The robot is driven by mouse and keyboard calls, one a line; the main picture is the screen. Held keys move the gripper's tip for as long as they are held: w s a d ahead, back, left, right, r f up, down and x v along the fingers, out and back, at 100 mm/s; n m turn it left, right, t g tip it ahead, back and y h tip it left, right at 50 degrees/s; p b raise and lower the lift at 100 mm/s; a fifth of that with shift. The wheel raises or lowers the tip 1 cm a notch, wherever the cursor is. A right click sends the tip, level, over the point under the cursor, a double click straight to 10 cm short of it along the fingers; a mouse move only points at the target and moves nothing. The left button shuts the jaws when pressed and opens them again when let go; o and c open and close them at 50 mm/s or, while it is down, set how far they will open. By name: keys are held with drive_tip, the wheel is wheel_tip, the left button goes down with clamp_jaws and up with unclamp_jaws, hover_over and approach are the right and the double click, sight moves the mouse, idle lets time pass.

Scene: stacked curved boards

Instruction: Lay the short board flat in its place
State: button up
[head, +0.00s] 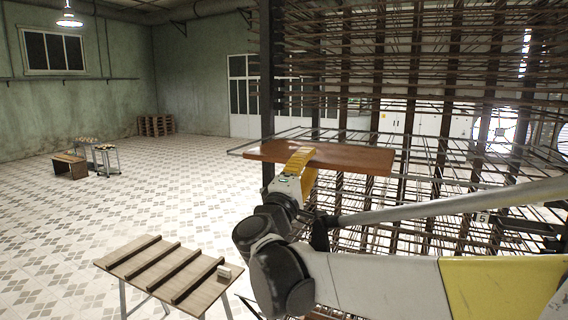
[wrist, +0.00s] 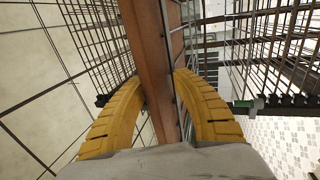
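The board (head: 350,159) is a flat orange-brown plank, in the head view level with a wire shelf of the rack. My gripper (head: 300,160) has yellow fingers and meets the board left of its middle, one finger showing over its upper face. In the wrist view the board (wrist: 150,40) runs between the two curved fingers of my gripper (wrist: 160,80), which close on it from both sides. Whether the board rests on the shelf wires or is held just clear of them, I cannot tell.
A tall rack (head: 420,95) of metal bars and wire shelves fills the right side. A small table (head: 130,262) with dark slats and a small light block (head: 224,271) stands at the lower left. Benches (head: 70,165) stand far left. The tiled floor between is open.

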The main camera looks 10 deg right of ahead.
drive_tip(key=b+v, duration=0.1)
drive_tip(key=v, duration=0.5)
idle(0.6)
drive_tip(key=o, duration=0.6)
